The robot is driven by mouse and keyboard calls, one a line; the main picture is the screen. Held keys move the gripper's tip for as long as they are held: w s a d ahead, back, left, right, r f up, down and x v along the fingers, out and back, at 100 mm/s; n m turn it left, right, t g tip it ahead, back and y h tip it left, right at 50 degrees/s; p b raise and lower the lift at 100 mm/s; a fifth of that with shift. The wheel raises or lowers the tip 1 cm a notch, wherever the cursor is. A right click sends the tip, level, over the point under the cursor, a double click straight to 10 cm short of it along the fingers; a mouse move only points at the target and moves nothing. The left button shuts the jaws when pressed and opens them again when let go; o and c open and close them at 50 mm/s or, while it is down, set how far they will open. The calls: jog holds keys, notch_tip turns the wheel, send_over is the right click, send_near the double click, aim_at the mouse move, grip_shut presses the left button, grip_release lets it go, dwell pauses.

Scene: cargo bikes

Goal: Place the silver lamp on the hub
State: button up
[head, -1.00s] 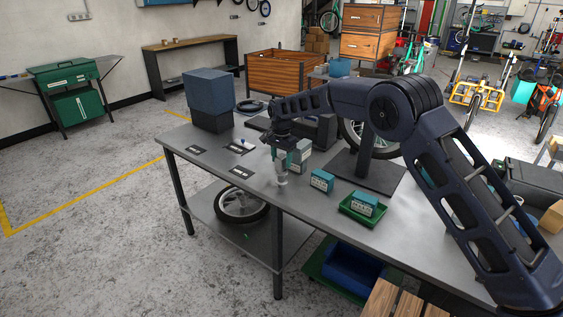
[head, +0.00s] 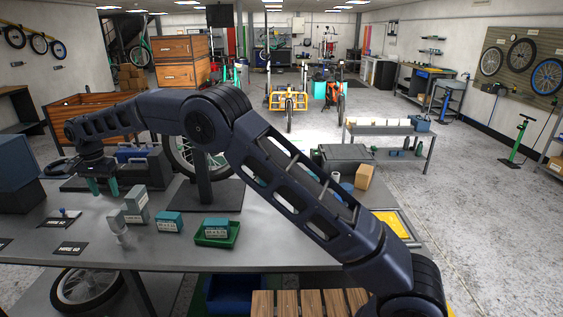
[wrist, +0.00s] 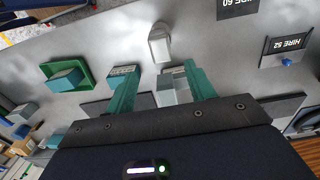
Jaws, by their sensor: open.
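The silver lamp (head: 120,231) stands on the grey workbench (head: 185,255), left of the teal-and-white boxes. It also shows in the wrist view (wrist: 159,46), beyond my fingertips and apart from them. My gripper (head: 103,190) has two teal fingers pointing down. It is behind the lamp in the head view and appears raised above the bench. In the wrist view my gripper (wrist: 158,66) is open, with nothing held; a pale box (wrist: 173,88) shows beyond the gap between the fingers. I cannot pick out with certainty which thing is the hub.
A tall box (head: 136,203) stands close to the lamp. A smaller box (head: 169,222) and a green tray (head: 231,240) holding another box are to the right. A dark stand (head: 200,195) rises behind them. HIRE cards (head: 70,248) lie at left; one bears a small blue-topped item (head: 68,212).

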jog(key=w+d+r, duration=0.7)
jog(key=d, duration=0.5)
jog(key=w+d+r, duration=0.7)
jog(key=d, duration=0.4)
jog(key=d+r+t, duration=0.1)
jog(key=d+r, duration=0.2)
jog(key=d, duration=0.9)
jog(key=d+r+y, duration=0.1)
jog(key=d+r, duration=0.2)
jog(key=d, duration=0.9)
jog(key=d+r+t, duration=0.1)
jog(key=d+r, duration=0.2)
jog(key=d, duration=0.8)
jog(key=s+d+f+t, duration=0.1)
jog(key=s+d, duration=0.6)
jog(key=d, duration=0.6)
jog(key=s+d+f, duration=0.4)
jog(key=s+d, duration=0.3)
jog(key=s, duration=0.1)
jog(key=s+d+f+t+h, duration=0.1)
jog(key=s+d+f, duration=0.4)
jog(key=s+d, duration=0.2)
jog(key=s, duration=0.2)
jog(key=shift+s+t, duration=0.3)
